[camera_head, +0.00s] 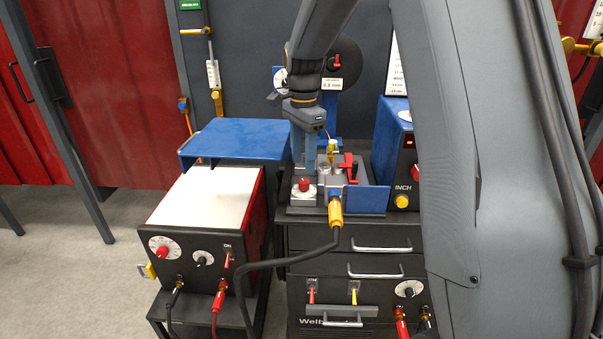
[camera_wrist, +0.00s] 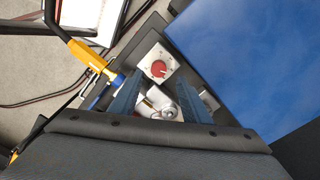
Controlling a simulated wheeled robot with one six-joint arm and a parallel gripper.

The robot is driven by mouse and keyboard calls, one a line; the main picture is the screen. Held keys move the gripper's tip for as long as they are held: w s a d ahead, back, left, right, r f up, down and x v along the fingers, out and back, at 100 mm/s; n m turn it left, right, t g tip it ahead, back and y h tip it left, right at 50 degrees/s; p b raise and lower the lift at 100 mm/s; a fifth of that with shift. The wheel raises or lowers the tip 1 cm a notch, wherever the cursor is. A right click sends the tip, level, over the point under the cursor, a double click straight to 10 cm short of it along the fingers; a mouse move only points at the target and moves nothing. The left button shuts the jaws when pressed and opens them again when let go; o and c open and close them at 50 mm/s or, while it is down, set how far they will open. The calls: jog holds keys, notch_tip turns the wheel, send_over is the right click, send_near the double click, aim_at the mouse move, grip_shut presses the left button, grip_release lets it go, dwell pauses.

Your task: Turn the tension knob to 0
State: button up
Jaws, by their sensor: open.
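A red knob (camera_head: 304,186) on a small white square dial plate sits on top of the dark drawer cabinet, at its left front. It also shows in the wrist view as a round red knob (camera_wrist: 158,68) with a pale mark across it. I cannot read its label or scale, so I cannot confirm that it is the tension knob. My gripper (camera_head: 304,168) points down just above this knob. I cannot tell any contact.
A yellow torch (camera_head: 335,211) with a black cable stands right of the knob. A red lever (camera_head: 347,163) is behind it. A blue shelf (camera_head: 235,138) and a white-topped power box (camera_head: 208,194) stand left. A blue box marked INCH (camera_head: 403,188) is right.

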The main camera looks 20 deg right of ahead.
aim_at(304, 182)
jog(key=f+p, duration=0.1)
jog(key=f, duration=0.5)
jog(key=shift+s+d+f+p, duration=0.1)
jog(key=shift+d+f+p, duration=0.1)
jog(key=shift+f+p, duration=0.15)
jog(key=shift+r, duration=0.1)
jog(key=c, duration=1)
jog(key=shift+c, duration=0.2)
